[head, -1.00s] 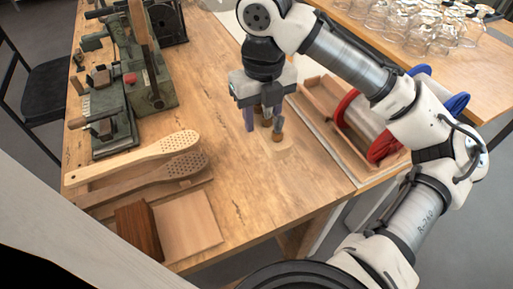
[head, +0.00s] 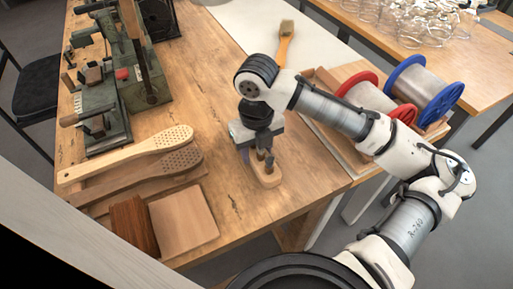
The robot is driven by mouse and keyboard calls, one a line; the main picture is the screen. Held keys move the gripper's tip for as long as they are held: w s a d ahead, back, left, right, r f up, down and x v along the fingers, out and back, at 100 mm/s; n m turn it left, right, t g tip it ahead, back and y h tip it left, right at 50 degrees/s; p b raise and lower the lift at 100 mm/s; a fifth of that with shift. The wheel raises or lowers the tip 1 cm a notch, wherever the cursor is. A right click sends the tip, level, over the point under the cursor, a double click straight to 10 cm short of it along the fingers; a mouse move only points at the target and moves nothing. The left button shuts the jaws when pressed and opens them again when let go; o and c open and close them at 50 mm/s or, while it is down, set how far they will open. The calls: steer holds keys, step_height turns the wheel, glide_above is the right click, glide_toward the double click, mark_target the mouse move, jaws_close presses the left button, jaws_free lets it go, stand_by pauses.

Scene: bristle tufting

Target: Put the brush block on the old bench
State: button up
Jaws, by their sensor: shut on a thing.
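My gripper (head: 257,158) points down over the front right part of the wooden bench (head: 235,208). Its jaws are shut on a small pale wooden piece with a rounded end, which looks like the brush block (head: 267,180). Short darker pegs or finger parts stand just above the piece. The gripper hides its far part. I cannot tell if its underside touches the bench top or hangs just above it.
Two perforated wooden paddles (head: 130,156) lie at left, with a dark block (head: 133,226) and a flat light block (head: 183,222) nearer me. Green machines (head: 145,75) stand behind. Wire spools (head: 425,90) and a brush (head: 286,42) are right and back. Bench around the gripper is clear.

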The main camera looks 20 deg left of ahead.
steer(key=shift+f, duration=0.15)
steer(key=o, duration=1)
step_height(320, 180, up, 12)
steer(key=shift+r, duration=0.2)
